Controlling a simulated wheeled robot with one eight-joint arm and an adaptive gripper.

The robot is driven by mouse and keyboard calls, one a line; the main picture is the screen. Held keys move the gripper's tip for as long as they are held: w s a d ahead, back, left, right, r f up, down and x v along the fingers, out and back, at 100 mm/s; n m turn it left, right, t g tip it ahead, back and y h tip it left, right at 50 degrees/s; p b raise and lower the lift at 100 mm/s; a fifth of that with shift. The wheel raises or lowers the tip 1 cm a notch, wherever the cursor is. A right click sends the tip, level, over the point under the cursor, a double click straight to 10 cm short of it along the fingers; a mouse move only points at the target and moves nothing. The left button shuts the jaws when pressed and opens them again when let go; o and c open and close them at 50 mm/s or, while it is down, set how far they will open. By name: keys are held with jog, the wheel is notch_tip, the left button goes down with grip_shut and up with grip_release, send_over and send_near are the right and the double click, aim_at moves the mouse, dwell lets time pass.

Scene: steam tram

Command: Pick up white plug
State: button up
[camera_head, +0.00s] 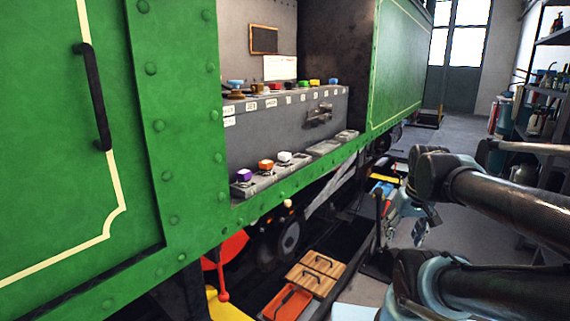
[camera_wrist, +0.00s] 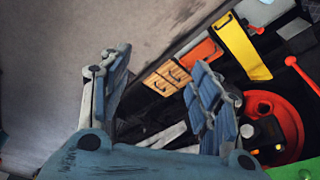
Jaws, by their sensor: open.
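The white plug (camera_head: 284,157) stands upright on the grey ledge of the green tram, at the right end of a short row. An orange plug (camera_head: 265,166) and a purple plug (camera_head: 243,176) stand to its left. My gripper (camera_wrist: 160,62) is open and empty in the wrist view, its blue fingers spread over the floor. In the head view my gripper (camera_head: 408,218) is right of the tram, well apart from the white plug. The wrist view does not show the white plug.
A grey panel (camera_head: 283,124) with several coloured plugs on top rises behind the ledge. The tram's green side (camera_head: 180,120) borders the opening. Wooden drawers (camera_head: 316,271) and an orange tray (camera_head: 287,303) lie below. A shelf (camera_head: 548,95) stands at the right, with open floor between.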

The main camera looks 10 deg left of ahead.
jog(key=w+a+r+n+y, duration=0.2)
jog(key=w+a+r+n, duration=0.3)
jog(key=a+r, duration=0.45)
jog(key=w+a+r+n+y, duration=0.2)
jog(key=w+a+r+n, duration=0.1)
jog(key=w+a+r, duration=0.55)
jog(key=w+a+r+n+y, duration=0.2)
jog(key=w+a+r+n, duration=0.2)
jog(key=a+r, duration=0.75)
send_near(285, 153)
jog(key=x, duration=0.4)
jog(key=shift+a+f, duration=0.15)
jog(key=shift+a, duration=0.25)
jog(key=shift+d+f+x, duration=0.1)
jog(key=shift+d+x, duration=0.05)
jog(key=shift+x, duration=1.25)
jog(key=shift+d+f+x, duration=0.1)
jog(key=shift+d+x, duration=0.05)
jog(key=shift+x, duration=1.25)
jog(key=shift+s, duration=0.1)
jog(key=shift+c, duration=0.6)
grip_shut()
